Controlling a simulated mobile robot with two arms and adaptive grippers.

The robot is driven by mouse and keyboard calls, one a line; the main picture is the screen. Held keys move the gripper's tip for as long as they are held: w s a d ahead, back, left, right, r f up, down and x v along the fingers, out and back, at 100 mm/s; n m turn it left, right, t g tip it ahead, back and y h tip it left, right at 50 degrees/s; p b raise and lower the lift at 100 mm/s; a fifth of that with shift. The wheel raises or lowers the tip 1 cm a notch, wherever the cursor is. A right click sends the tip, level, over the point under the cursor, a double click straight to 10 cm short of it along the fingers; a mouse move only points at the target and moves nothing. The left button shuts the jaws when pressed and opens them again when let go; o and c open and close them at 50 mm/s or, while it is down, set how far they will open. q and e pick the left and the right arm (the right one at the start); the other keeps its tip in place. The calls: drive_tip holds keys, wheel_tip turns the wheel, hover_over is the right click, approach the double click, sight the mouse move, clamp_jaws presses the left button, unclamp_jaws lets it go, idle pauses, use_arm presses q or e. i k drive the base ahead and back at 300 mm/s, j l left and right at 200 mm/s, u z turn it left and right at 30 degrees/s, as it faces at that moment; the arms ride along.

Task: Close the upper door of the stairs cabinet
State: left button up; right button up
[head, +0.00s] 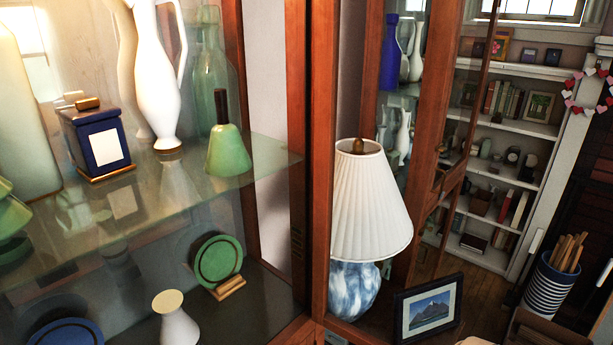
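A wood-framed cabinet with glass shelves (215,195) fills the left of the head view, close to me. A tall glazed door panel with a wooden frame (428,95) appears to stand out from this second cabinet, swung open. A lower framed panel (440,215) shows below it. I cannot tell for certain which cabinet is the stairs cabinet. Neither of my grippers is in view.
White bookshelves (510,128) stand behind. A striped bin (550,285) is at right. Glass shelves hold a green bell-shaped piece (229,155) and white vases.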

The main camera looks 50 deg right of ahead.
sight(328, 13)
drive_tip(key=k+l+u, duration=0.25)
drive_tip(key=k+l, duration=0.8)
drive_tip(key=k+l+u, duration=0.1)
drive_tip(key=l, duration=0.35)
drive_tip(key=k+l, duration=0.1)
drive_tip(key=l, duration=0.3)
drive_tip(key=k+l+u, duration=0.15)
drive_tip(key=l, duration=0.75)
drive_tip(key=k+u, duration=0.05)
